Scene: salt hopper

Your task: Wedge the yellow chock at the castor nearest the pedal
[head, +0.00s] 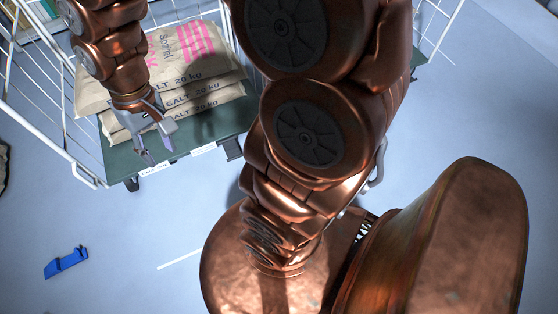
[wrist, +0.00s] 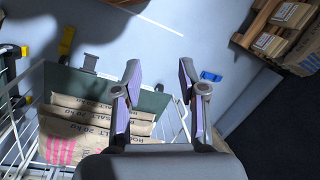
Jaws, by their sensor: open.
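My gripper (head: 157,150) is open and empty, in front of the cart's edge in the head view. Its two spread fingers also show in the wrist view (wrist: 159,70). A yellow piece (wrist: 66,40), perhaps the yellow chock, is at upper left in the wrist view, close to the cart. I cannot make out its shape. A grey pedal-like plate (wrist: 90,62) juts from the cart's edge; a dark fitting there (head: 233,148) shows in the head view. A dark castor (head: 132,183) is partly visible under the cart's near left corner. Other castors are hidden or unclear.
The green cart deck (head: 120,163) carries stacked salt bags (head: 195,85) between white wire sides (head: 45,130). A blue chock-like piece (head: 66,261) lies on open floor. Black-and-yellow objects (wrist: 22,100) stand at the wrist view's left. Wooden racking with boxes (wrist: 295,15) is at upper right.

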